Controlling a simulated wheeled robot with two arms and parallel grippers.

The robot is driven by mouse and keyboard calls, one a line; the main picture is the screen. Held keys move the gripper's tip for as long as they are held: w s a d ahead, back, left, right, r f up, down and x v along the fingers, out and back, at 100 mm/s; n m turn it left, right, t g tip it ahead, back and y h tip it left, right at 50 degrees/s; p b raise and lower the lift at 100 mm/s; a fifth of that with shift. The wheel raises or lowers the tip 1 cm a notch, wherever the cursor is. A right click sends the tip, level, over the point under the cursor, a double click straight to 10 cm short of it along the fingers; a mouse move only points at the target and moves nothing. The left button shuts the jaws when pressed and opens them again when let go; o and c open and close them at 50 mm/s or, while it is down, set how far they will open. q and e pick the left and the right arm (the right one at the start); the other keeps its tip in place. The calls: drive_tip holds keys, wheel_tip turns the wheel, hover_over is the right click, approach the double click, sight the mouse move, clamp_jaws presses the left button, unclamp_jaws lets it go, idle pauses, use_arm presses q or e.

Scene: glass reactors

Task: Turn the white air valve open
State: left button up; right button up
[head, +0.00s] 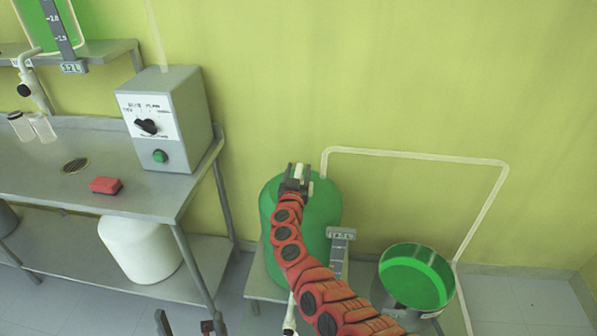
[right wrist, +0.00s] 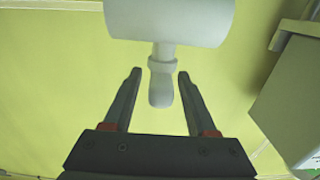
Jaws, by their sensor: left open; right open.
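The white air valve (right wrist: 160,62) shows in the right wrist view, a small rounded handle hanging from a short stem under a wide white cylindrical body (right wrist: 168,20). My right gripper (right wrist: 160,76) is open, with a dark finger on either side of the handle and a gap on both sides. In the head view my right gripper (head: 297,178) is at the top of a green vessel (head: 318,215), with a small white part (head: 299,172) between its fingers. My left gripper (head: 185,322) is open and empty at the bottom edge of the head view.
A metal bench (head: 140,198) on the left holds a grey control box (head: 170,115), a red sponge (head: 105,185) and small bottles. A white pipe (head: 420,155) runs along the wall to the right. A green-filled round pan (head: 415,278) stands at lower right.

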clamp_jaws()
